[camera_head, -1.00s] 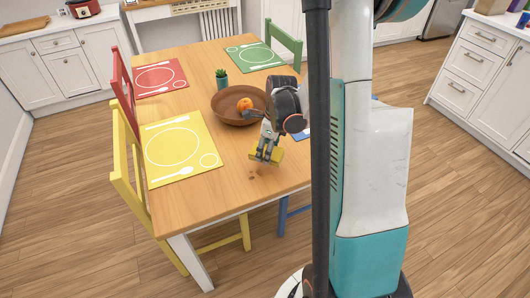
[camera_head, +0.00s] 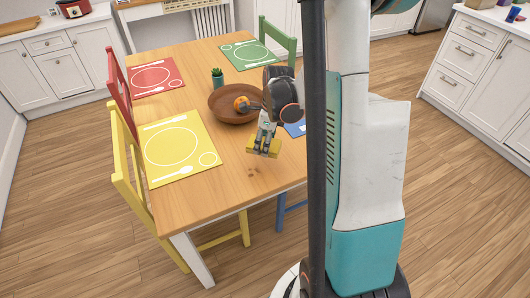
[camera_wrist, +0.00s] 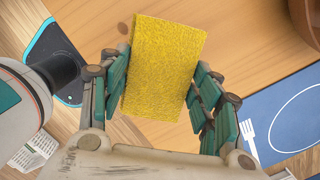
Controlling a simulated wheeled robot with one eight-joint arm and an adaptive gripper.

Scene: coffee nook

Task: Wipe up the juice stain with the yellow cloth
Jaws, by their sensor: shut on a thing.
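The yellow cloth (camera_head: 261,152) is a thick, sponge-like block between the fingers of my gripper (camera_head: 263,146), close to the wooden table's surface. Whether it touches the wood is unclear. In the wrist view the cloth (camera_wrist: 165,65) fills the space between the teal finger pads of my gripper (camera_wrist: 160,88), which is shut on it. The juice stain (camera_head: 252,172) shows as small dark spots on the table (camera_head: 215,203), just in front of the cloth, near the table's front edge.
A brown bowl (camera_head: 222,113) with an orange fruit (camera_head: 241,103) stands just behind my gripper. A potted plant (camera_head: 217,78) is behind the bowl. The yellow placemat (camera_head: 180,147) lies to the left, the blue placemat (camera_head: 295,130) to the right. Chairs surround the table.

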